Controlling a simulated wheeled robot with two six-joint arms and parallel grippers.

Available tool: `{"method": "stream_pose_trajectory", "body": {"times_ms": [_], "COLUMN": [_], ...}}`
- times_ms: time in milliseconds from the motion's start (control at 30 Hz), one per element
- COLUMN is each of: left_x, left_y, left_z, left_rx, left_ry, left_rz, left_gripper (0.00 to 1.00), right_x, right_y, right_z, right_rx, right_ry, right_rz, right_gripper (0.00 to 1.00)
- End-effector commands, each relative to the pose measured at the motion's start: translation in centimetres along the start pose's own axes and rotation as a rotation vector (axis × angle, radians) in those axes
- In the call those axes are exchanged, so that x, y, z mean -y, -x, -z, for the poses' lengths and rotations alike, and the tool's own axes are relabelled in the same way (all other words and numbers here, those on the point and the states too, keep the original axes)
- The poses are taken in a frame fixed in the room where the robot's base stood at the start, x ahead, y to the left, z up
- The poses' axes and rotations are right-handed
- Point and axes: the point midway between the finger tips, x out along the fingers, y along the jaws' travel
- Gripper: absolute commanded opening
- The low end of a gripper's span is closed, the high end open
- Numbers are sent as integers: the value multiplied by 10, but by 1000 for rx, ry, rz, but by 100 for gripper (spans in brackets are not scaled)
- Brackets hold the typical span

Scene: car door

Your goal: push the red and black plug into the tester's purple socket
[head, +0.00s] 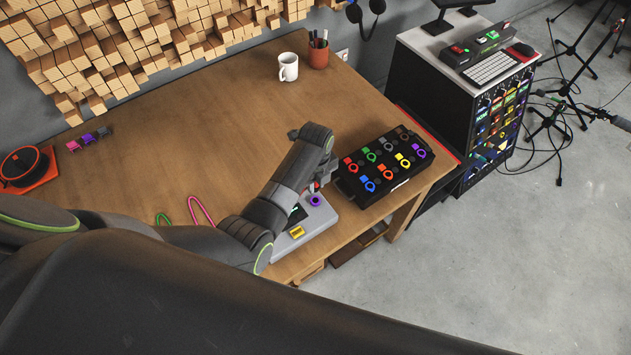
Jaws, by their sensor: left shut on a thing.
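The tester (322,220) is a light grey box at the table's front edge, with a dark screen, a yellow part and a purple ring-shaped socket (316,201). My left arm reaches across the table from the left and partly covers the tester. My left gripper (316,186) is shut just above and beside the purple socket. A small bit of red shows at its fingertips, which fits the red and black plug (312,188); most of the plug is hidden. I cannot tell whether it touches the socket. My right gripper is not in view.
A black tray (377,196) with several coloured parts stands just right of the tester. A white mug (288,67) and a brown pen cup (318,54) stand at the back. Pink and green loops lie left of my forearm. The table's middle is clear.

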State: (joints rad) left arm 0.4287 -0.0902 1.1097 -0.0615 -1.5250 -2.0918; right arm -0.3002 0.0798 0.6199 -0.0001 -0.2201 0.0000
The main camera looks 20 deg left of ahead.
Motion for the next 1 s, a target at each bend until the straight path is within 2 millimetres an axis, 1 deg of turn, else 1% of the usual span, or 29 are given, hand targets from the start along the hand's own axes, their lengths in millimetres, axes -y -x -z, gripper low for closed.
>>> {"method": "stream_pose_trajectory", "body": {"times_ms": [167, 333, 400, 600, 733, 1000], "left_x": [0, 0, 0, 0, 0, 0], "left_y": [-12, -28, -37, -52, -55, -54], "left_z": [0, 0, 0, 0, 0, 0], "left_rx": [0, -1, 0, 0, 0, 0], "left_ry": [0, 0, 0, 0, 0, 0], "left_rz": [-1, -1, 0, 1, 1, 0], "left_gripper": [0, 0, 0, 0, 0, 0], "right_x": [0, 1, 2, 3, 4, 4], "right_y": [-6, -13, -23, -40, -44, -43], "right_z": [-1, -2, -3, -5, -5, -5], "right_rx": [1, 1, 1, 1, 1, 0], "right_ry": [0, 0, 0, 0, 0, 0], "right_rz": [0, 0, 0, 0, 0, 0], "right_gripper": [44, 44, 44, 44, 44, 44]}}
